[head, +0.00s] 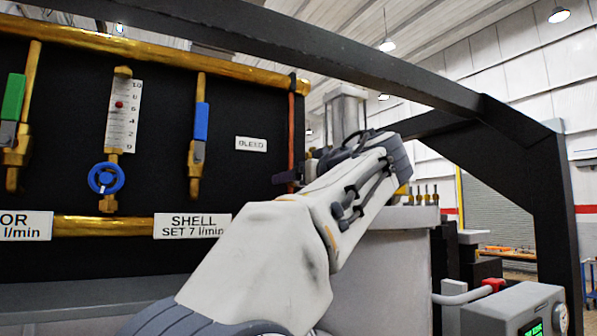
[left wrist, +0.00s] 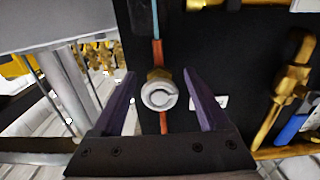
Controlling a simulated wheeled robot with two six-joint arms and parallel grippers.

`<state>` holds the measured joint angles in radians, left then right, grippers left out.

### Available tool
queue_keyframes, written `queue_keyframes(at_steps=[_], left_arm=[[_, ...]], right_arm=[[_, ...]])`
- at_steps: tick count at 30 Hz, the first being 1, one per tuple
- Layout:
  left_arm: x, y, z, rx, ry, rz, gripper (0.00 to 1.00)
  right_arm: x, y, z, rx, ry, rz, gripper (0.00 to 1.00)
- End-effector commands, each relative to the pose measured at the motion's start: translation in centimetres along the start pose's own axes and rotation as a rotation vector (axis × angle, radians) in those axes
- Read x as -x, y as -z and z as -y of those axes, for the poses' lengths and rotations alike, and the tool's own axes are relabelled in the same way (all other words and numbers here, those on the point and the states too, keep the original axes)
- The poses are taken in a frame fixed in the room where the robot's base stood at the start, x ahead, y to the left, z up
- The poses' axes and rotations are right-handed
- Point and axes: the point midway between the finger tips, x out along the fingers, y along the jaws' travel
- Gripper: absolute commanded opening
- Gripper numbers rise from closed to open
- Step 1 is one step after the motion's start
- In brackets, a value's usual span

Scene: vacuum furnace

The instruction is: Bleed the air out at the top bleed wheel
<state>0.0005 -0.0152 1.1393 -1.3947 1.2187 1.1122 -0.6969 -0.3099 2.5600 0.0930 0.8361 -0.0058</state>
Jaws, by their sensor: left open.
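The bleed wheel (left wrist: 159,95) is a small pale round knob with a dark curved mark, on a brass fitting in the orange pipe. In the left wrist view it sits between the two purple fingers of my open left gripper (left wrist: 158,75). No contact shows, and I cannot tell how deep it sits between them. In the head view my left gripper (head: 297,177) is at the panel's right edge, and its wrist and hand hide the wheel. The BLEED label (head: 251,144) is left of it; a white label (left wrist: 208,102) shows beside the right finger. My right gripper is out of view.
The orange pipe (head: 291,120) runs down the panel's right edge. A blue-handled valve (head: 200,125), a flow gauge (head: 122,115) with a blue wheel (head: 106,178), and a green-handled valve (head: 13,97) are further left. A dark frame beam (head: 380,60) crosses above my arm.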

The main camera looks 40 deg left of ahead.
Motion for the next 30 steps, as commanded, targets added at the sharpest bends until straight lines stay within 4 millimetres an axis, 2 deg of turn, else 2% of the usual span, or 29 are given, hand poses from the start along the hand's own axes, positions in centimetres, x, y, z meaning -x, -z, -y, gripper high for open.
queue_keyframes(at_steps=[4,13,14,18,20,30], left_arm=[[-1.26,0.07,0.05,-0.002,0.002,0.001,0.77],[-1.5,-0.09,-0.03,-0.001,-0.001,0.001,0.77],[-1.5,-0.09,-0.03,-0.001,-0.001,0.001,0.73],[-1.49,-0.08,-0.03,-0.001,-0.001,0.001,0.2],[-1.49,-0.08,-0.03,-0.001,-0.001,0.001,0.0],[-1.48,-0.14,-0.02,-0.044,-0.001,0.001,0.0]], right_arm=[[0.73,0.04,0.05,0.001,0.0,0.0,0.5],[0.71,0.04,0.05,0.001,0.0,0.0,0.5],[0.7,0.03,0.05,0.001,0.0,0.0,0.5],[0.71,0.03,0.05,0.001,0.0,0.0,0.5],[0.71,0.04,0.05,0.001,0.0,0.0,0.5],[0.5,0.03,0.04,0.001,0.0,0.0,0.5]])
